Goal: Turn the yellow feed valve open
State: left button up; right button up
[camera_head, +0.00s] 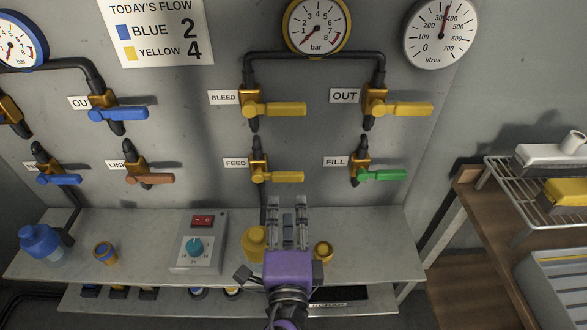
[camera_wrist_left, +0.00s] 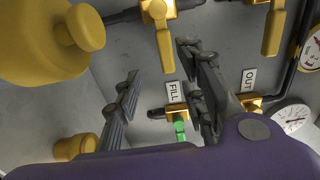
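The yellow feed valve (camera_head: 278,176) is on the wall panel beside the FEED label (camera_head: 235,163). Its lever points right, across the vertical pipe. In the left wrist view the feed lever (camera_wrist_left: 165,48) shows near the fingertips. My left gripper (camera_head: 288,205) is open and empty, just below the feed lever in the head view. Its two fingers also show apart in the left wrist view (camera_wrist_left: 160,62). I see no contact with the lever, and the depth between them is hard to tell. My right gripper is not in view.
The green fill valve (camera_head: 382,175) is to the right, and yellow bleed (camera_head: 280,109) and out (camera_head: 405,109) valves are above. A yellow jar (camera_head: 254,243), a small yellow cup (camera_head: 323,251) and a control box (camera_head: 198,243) stand on the shelf (camera_head: 375,235).

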aim_at(287, 180)
pick_arm(q)
jog(key=w, duration=0.2)
jog(key=w+p, duration=0.1)
jog(key=w, duration=0.2)
jog(key=w+r, duration=0.1)
jog(key=w, duration=0.1)
jog(key=shift+w, duration=0.55)
jog(key=shift+w+f, duration=0.1)
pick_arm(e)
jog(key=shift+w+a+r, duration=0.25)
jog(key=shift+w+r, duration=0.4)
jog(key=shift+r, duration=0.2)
pick_arm(q)
jog(key=shift+c, duration=0.4)
grip_shut()
